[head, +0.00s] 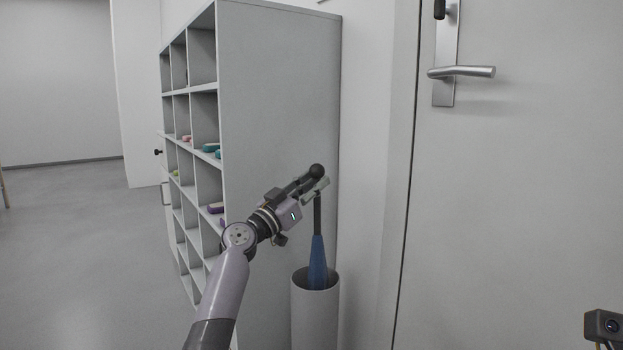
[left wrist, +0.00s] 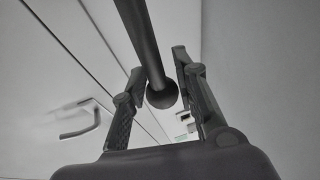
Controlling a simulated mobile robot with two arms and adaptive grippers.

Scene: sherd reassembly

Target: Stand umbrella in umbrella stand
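A blue folded umbrella (head: 318,262) with a dark shaft and round black knob (head: 317,171) stands nearly upright. Its lower end is inside the pale cylindrical umbrella stand (head: 314,318), where the rim hides it. My left gripper (head: 316,188) is at the upper shaft, just below the knob. In the left wrist view the shaft and knob (left wrist: 162,95) lie between the two spread fingers (left wrist: 158,68), with a gap visible on the right side. The left gripper looks open around the shaft.
A grey cubbyhole shelf (head: 280,110) with several small coloured items stands right behind the stand. A door with a metal handle (head: 462,72) is at the right, and the handle also shows in the left wrist view (left wrist: 80,122). Open floor (head: 90,250) lies at the left.

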